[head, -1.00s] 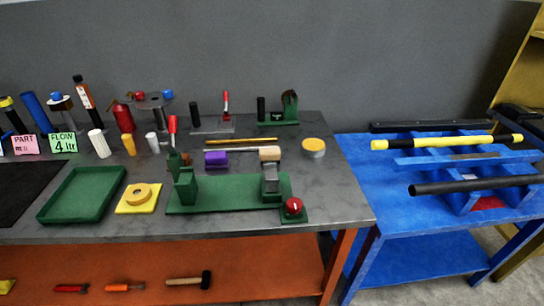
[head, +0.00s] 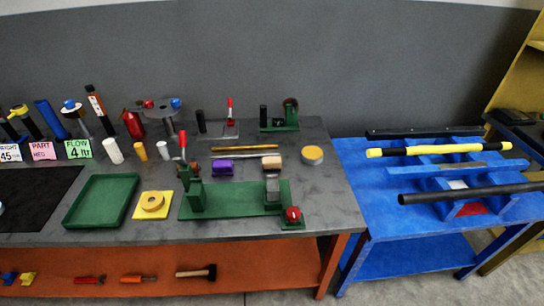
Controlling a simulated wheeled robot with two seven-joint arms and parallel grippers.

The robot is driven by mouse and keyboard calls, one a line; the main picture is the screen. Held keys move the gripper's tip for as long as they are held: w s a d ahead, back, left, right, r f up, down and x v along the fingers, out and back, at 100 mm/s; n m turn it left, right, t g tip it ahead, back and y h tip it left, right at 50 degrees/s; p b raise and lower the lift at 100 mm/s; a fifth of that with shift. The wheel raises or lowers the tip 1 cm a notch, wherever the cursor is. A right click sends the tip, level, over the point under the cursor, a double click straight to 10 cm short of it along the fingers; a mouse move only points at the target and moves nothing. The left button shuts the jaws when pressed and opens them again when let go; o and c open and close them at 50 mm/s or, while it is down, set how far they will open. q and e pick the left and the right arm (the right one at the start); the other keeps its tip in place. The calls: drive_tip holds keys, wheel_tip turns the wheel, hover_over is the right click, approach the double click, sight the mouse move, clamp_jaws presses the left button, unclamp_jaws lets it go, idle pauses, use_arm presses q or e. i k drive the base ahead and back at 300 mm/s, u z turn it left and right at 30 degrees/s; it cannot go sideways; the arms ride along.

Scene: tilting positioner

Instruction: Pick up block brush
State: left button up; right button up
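A small tan block (head: 272,160) with a darker underside sits on the grey workbench, just behind the green fixture plate; it looks like the block brush, though its bristles are too small to make out. A purple block (head: 222,166) lies to its left, with a gap between them. The upright grey post (head: 272,188) of the green fixture stands just in front of the tan block. Neither of my grippers is in view.
The green fixture (head: 235,200) with a red knob (head: 292,213) lies in front. Thin rods (head: 245,149) lie behind, and a yellow-topped tin (head: 312,154) is to the right. A green tray (head: 101,200) is at left; a blue table (head: 375,190) adjoins.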

sight(271, 162)
drive_tip(key=z, duration=2.05)
drive_tip(key=i, duration=1.6)
drive_tip(key=u, duration=3.45)
